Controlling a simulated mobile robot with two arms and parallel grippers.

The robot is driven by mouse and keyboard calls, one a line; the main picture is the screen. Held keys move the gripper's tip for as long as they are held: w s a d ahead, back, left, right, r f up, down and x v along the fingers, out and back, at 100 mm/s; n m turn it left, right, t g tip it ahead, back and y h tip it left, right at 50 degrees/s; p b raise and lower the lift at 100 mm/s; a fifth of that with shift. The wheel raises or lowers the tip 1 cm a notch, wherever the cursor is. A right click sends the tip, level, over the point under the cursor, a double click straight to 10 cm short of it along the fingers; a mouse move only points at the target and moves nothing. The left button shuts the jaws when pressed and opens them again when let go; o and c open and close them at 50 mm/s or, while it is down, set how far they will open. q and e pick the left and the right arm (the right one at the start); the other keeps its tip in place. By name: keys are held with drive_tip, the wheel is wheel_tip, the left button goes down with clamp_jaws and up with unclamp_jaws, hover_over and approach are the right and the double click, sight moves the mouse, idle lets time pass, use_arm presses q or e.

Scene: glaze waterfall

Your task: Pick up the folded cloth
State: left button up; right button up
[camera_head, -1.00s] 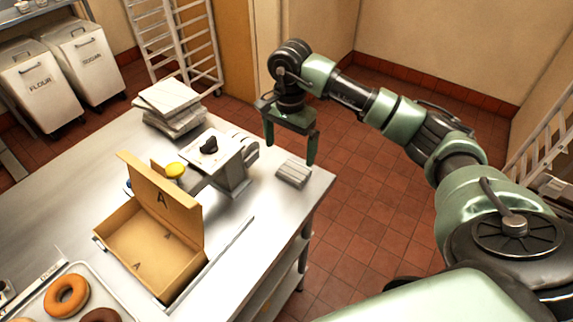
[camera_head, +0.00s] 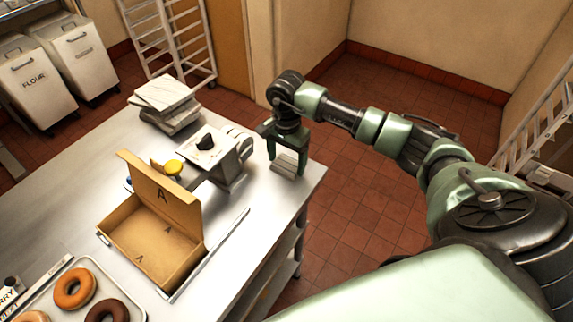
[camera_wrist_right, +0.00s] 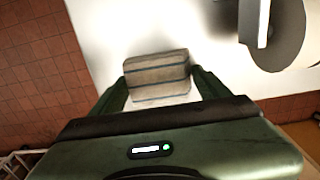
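The folded cloth (camera_head: 287,162) is a small, pale grey striped block near the far right corner of the steel table (camera_head: 243,192). It also shows in the right wrist view, as a striped folded cloth (camera_wrist_right: 157,76) ahead of the fingers. My right gripper (camera_head: 286,165) is open and points down at the cloth. In the right wrist view its two fingers (camera_wrist_right: 160,90) stand apart, with the cloth between and just beyond their tips; I cannot tell whether they touch it. My left gripper is not in view.
A grey machine (camera_head: 226,165) stands close left of the cloth. An open cardboard box (camera_head: 150,240), a tray of donuts (camera_head: 60,303) and a stack of pale boxes (camera_head: 165,104) are on the table. The table's right edge is close to the cloth.

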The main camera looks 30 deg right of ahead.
sight(286, 163)
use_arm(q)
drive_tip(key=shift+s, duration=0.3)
use_arm(e)
drive_tip(key=shift+c, duration=0.4)
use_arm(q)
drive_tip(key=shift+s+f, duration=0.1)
use_arm(e)
drive_tip(key=shift+r, duration=0.15)
